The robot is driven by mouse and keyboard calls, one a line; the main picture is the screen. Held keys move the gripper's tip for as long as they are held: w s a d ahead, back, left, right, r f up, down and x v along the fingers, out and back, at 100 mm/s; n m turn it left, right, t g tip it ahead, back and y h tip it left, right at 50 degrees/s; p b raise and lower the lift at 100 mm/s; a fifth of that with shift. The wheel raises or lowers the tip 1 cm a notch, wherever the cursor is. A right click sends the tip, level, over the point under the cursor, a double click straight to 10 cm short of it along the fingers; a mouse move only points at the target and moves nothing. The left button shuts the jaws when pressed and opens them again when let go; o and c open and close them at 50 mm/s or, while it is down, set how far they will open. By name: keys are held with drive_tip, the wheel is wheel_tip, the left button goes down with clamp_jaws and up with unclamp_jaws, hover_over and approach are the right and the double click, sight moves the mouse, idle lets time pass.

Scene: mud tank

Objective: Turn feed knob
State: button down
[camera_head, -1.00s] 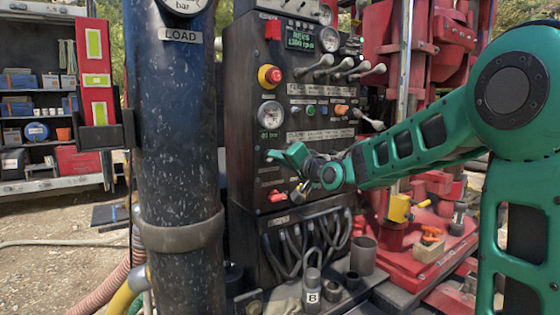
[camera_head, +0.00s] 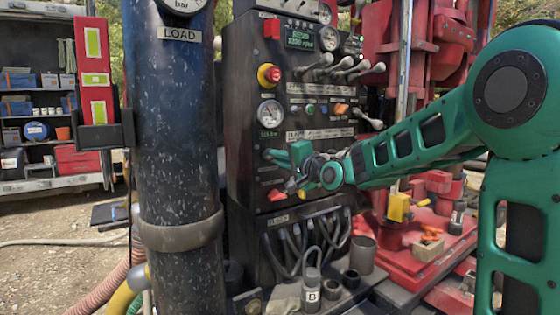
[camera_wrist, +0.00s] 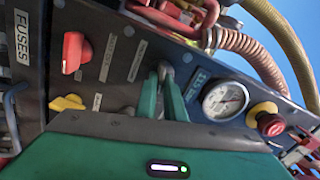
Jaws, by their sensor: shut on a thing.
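My gripper (camera_head: 284,157) is against the front of the black control panel (camera_head: 245,100), just below the round pressure gauge (camera_head: 270,113). In the wrist view, its two green fingers (camera_wrist: 162,90) are closed on a small dark grey knob (camera_wrist: 165,70) beside the gauge (camera_wrist: 225,100). I take this to be the feed knob; its label cannot be read. Most of the knob is hidden between the fingers.
In the wrist view, a red knob (camera_wrist: 75,52) and a yellow knob (camera_wrist: 68,103) sit left of the fingers. A red emergency button (camera_wrist: 270,124) is to the right. A thick dark post (camera_head: 175,130) stands left of the panel.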

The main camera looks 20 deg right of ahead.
drive_tip(key=shift+f, duration=0.25)
drive_tip(key=c, duration=1.9)
unclamp_jaws()
drive_tip(key=shift+o, duration=0.2)
drive_tip(key=shift+r, duration=0.1)
drive_tip(key=shift+a+r, duration=0.1)
drive_tip(key=shift+r, duration=0.25)
drive_tip(key=v, duration=1)
drive_tip(key=shift+s+d+f, duration=0.25)
drive_tip(key=shift+s+f, duration=0.05)
drive_tip(key=shift+f, duration=0.05)
